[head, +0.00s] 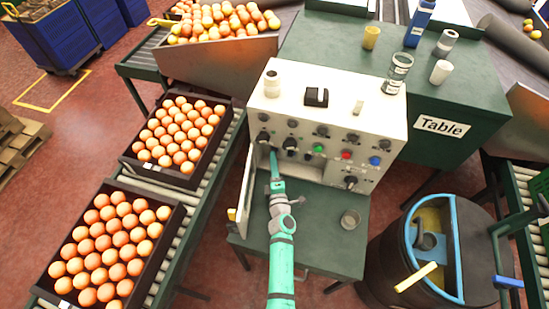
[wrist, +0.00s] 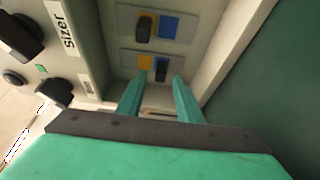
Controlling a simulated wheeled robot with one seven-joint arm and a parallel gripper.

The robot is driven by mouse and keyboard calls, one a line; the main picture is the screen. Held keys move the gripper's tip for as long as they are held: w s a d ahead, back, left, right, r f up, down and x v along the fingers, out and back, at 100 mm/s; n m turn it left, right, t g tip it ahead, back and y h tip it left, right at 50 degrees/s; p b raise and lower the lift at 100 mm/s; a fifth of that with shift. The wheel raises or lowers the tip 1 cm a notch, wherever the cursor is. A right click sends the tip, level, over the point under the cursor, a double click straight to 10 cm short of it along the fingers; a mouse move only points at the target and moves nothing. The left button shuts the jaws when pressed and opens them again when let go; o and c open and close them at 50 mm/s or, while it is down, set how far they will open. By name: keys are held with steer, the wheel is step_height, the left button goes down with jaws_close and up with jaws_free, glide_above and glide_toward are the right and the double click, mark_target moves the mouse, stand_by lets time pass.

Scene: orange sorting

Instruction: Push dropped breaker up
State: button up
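Two breakers sit inside the open cabinet in the wrist view. The far breaker (wrist: 143,29) has its black lever at the left, with blue showing to its right. The near breaker (wrist: 161,75) has its lever toward the right, with yellow showing on its left; by the sideways label, picture left looks like panel up, so this one looks dropped. My gripper (wrist: 162,78) is open, its two green fingertips apart around or just in front of the near lever; contact cannot be told. In the head view my gripper (head: 274,158) reaches into the cabinet's left opening, breakers hidden.
The control cabinet (head: 335,120) carries several knobs and coloured buttons. Its open door (head: 245,190) stands just left of my arm. A cabinet wall (wrist: 235,45) is close right of the fingers. A small metal cup (head: 350,219) stands on the green shelf. Orange crates (head: 175,180) lie left.

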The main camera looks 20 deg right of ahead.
steer(key=shift+w+d, duration=0.25)
steer(key=shift+w, duration=0.25)
steer(key=shift+w+d, duration=0.2)
steer(key=shift+w, duration=0.25)
